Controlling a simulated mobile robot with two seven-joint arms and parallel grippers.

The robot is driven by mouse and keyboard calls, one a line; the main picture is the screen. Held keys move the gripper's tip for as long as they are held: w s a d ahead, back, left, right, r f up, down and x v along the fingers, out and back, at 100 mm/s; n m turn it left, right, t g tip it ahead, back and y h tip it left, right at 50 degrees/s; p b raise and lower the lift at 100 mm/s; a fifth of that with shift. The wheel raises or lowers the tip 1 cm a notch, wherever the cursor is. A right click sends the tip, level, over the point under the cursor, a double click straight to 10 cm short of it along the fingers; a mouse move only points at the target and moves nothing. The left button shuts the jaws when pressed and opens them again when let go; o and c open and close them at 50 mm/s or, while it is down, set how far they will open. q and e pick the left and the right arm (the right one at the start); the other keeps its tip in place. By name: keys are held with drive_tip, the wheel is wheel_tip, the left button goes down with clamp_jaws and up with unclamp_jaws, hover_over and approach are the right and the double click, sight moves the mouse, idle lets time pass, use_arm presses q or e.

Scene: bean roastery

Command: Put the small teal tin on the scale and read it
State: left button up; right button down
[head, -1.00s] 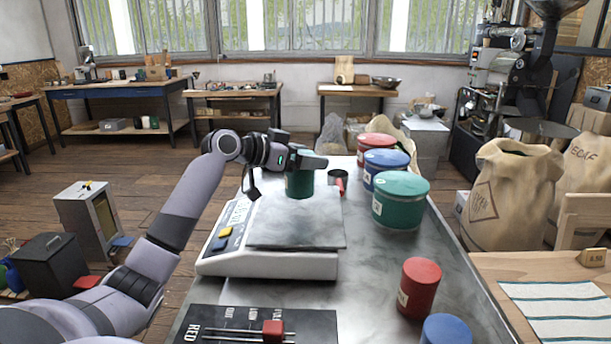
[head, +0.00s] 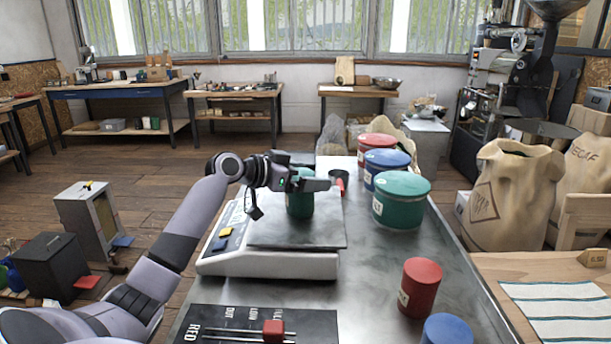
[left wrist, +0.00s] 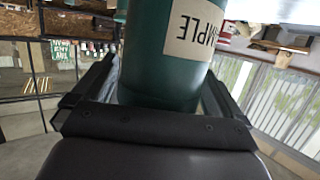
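The small teal tin (head: 300,206) is upright over the middle of the scale's metal pan (head: 270,234). My left gripper (head: 318,184) is shut around its upper part. My right gripper is not in view.
A large green tin (head: 400,205), a blue tin (head: 385,172) and a red tin (head: 374,150) stand right of the scale. A small red tin (head: 420,288) and a blue tin (head: 446,331) stand near front right. A slider panel (head: 225,325) is in front.

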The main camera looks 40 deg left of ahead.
use_arm(q)
drive_tip(key=shift+r, duration=0.1)
drive_tip(key=shift+s, duration=0.1)
drive_tip(key=b+v, duration=0.2)
drive_tip(key=v, duration=0.9)
drive_tip(key=shift+s+a+r, duration=0.15)
drive_tip(key=shift+s, duration=0.2)
